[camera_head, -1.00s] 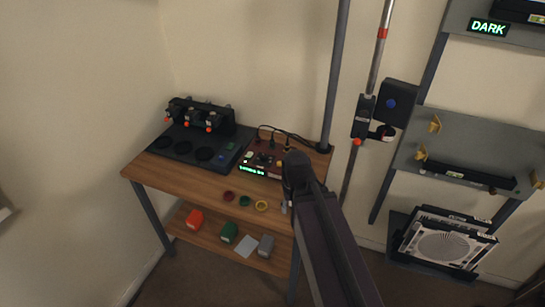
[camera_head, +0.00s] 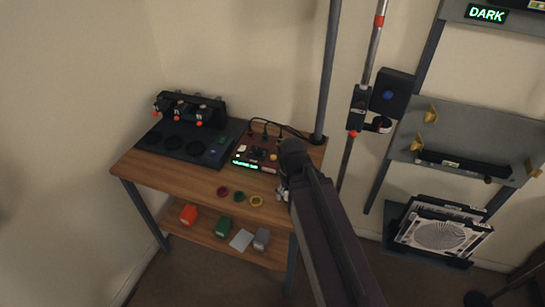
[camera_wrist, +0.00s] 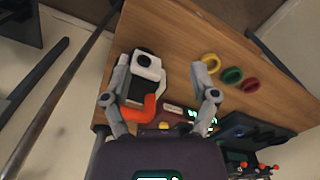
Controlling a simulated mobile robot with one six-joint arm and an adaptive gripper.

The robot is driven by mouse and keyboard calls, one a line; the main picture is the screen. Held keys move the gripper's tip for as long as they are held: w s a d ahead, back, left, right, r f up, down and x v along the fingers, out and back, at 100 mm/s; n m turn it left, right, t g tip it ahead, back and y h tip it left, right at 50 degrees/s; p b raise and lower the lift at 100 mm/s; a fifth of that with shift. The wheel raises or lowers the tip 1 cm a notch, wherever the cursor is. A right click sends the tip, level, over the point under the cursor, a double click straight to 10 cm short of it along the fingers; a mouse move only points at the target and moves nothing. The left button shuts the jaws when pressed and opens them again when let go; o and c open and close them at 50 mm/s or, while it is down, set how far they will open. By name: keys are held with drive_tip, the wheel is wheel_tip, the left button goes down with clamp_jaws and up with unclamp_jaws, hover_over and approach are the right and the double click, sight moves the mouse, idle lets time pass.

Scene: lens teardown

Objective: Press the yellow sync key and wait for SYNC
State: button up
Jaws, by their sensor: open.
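The dark red box (camera_head: 257,153) stands at the back right of the wooden table, with a lit green display (camera_head: 245,165) too small to read. A yellow key (camera_head: 273,157) is on its top face, at the right. My gripper (camera_head: 283,191) is in front of the box's right end, partly hidden by my arm. In the wrist view my gripper (camera_wrist: 164,65) has its fingers wide apart and nothing held. The green display (camera_wrist: 200,115) shows there beyond the right finger, and a small yellow spot (camera_wrist: 193,127) lies near it. I see no contact with the key.
A white and black device (camera_wrist: 148,72) with an orange hook shows between my fingers in the wrist view. Red, green and yellow rings (camera_head: 239,197) lie at the table's front. A dark rack (camera_head: 187,140) stands left. A pole (camera_head: 331,70) rises behind the table. A DARK sign (camera_head: 487,14) glows upper right.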

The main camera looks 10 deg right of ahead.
clamp_jaws()
idle(0.3)
drive_tip(key=shift+d, duration=0.1)
idle(1.0)
